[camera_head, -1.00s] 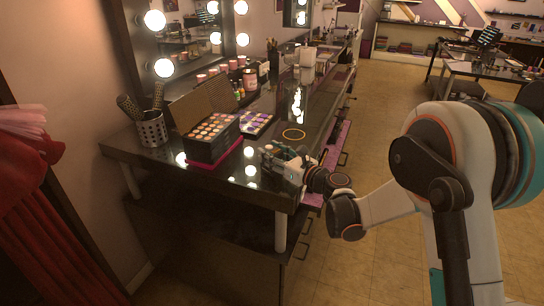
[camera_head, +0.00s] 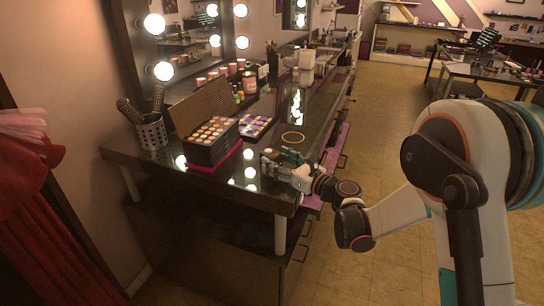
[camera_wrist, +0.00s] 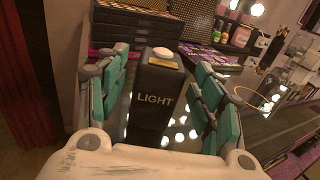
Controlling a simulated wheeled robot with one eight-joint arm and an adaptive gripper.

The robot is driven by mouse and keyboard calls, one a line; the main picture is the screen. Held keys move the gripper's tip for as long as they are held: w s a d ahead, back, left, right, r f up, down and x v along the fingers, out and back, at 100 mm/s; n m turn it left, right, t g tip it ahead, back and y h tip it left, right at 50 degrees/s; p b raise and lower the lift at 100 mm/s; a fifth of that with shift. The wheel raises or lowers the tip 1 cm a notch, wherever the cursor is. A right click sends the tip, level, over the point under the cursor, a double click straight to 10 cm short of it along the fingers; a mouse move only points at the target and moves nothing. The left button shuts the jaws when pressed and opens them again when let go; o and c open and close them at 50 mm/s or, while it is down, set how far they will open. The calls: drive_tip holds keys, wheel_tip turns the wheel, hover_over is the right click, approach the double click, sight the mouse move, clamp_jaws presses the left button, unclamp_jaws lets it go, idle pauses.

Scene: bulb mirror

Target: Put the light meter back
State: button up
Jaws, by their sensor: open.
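The light meter (camera_wrist: 158,95) is a black block with a pale round dome on top and "LIGHT" on its near face. In the wrist view it stands upright on the glossy table, between the teal finger pads of my gripper (camera_wrist: 160,92). The gripper is open, with a visible gap on the right side; the left pads are closer to the meter. In the head view my gripper (camera_head: 284,160) is low at the table's near right edge, and the meter is hard to make out there. A thin gold ring (camera_head: 292,138) lies flat on the table just beyond the gripper.
An open makeup case (camera_head: 212,140) on a magenta base stands left of the gripper, with a purple palette (camera_head: 254,126) behind it. A mesh brush cup (camera_head: 151,132) is at the far left. Pink open drawers (camera_head: 335,150) jut out along the table's right side.

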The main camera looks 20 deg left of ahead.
drive_tip(key=p+v, duration=0.1)
drive_tip(key=v, duration=0.8)
drive_tip(key=shift+r, duration=0.1)
drive_tip(key=s+d+r+n+g+h, duration=0.1)
drive_tip(key=s+d+r+n+h, duration=0.7)
drive_tip(key=d+n, duration=0.35)
drive_tip(key=s+d+f+n+h, duration=0.1)
drive_tip(key=s+d+n+h, duration=0.7)
drive_tip(key=s+d, duration=1.3)
drive_tip(key=n, duration=0.4)
drive_tip(key=shift+s+d+f, duration=0.2)
drive_tip(key=shift+d+f, duration=0.15)
